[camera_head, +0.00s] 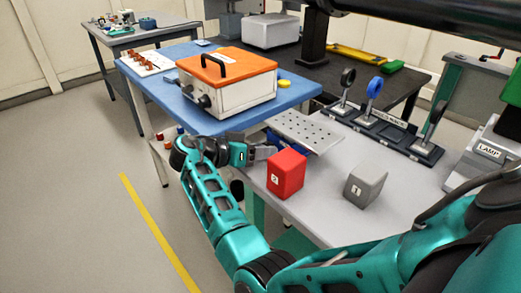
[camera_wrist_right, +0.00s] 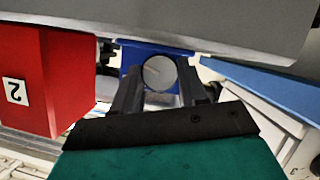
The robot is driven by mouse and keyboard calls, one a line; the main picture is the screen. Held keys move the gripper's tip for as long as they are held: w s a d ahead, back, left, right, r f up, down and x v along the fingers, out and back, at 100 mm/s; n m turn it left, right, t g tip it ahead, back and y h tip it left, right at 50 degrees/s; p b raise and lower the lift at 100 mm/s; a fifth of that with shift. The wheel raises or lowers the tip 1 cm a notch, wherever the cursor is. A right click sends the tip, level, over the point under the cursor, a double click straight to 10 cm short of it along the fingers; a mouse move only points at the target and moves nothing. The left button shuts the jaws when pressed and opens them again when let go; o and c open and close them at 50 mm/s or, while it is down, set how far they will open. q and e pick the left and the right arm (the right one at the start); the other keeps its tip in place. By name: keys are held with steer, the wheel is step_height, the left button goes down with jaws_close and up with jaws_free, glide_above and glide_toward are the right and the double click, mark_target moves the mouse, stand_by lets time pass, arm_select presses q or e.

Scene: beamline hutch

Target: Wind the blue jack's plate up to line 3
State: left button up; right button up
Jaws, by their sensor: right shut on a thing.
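The blue jack (camera_head: 273,138) stands at the left edge of the grey table, mostly hidden under its perforated grey plate (camera_head: 306,131). My right gripper (camera_head: 266,153) reaches in from the left, below the plate. In the wrist view its fingers (camera_wrist_right: 158,88) are shut on the knob, one on each side. The height lines cannot be seen in either view. My left gripper is not in view.
A red block marked 2 (camera_head: 287,173) stands close to my right gripper, and a grey block (camera_head: 366,186) stands farther right. An orange-topped case (camera_head: 228,80) sits on the blue table behind. A rack of mirror-like discs (camera_head: 385,135) lines the grey table's back.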

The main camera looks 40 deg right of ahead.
steer(key=shift+s+f+m+t+b, duration=0.1)
steer(key=shift+f+m+t+b, duration=0.25)
steer(key=shift+m+b, duration=0.55)
steer(key=m+t+b, duration=0.1)
steer(key=b, duration=0.1)
steer(key=shift+s+b, duration=0.1)
steer(key=shift+b, duration=0.2)
steer(key=shift+r+m+t+b, duration=0.1)
steer(key=shift+m+t+b, duration=0.2)
steer(key=shift+t+b, duration=0.1)
steer(key=shift+r, duration=0.2)
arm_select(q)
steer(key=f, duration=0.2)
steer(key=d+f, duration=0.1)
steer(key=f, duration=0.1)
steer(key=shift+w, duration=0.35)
arm_select(e)
steer(key=shift+r+m, duration=0.1)
steer(key=shift+m, duration=0.2)
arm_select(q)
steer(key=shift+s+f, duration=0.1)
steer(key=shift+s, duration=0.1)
arm_select(e)
steer(key=o, duration=0.8)
